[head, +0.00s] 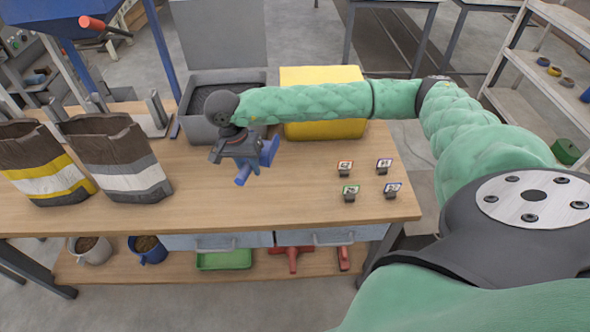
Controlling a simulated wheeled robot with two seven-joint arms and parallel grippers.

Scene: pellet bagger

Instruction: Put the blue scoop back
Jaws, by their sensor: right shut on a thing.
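My right gripper (251,164) is shut on the blue scoop (269,151) and holds it over the wooden bench (260,205), in front of the grey bin. Blue parts of the scoop stick out on the right of the jaws and below them; the jaws hide its middle. The scoop looks tilted and appears raised above the bench top. The grey bin (199,128) holds dark pellets and stands at the back of the bench, partly hidden by my right wrist. My left gripper is not in view.
A yellow bin (322,130) stands right of the grey one, partly behind my right arm. Two open bags (117,160) (45,165) stand at left. Several small labelled blocks (349,191) sit at right. Mugs, a green tray (225,260) and red tools lie below. The bench's front middle is clear.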

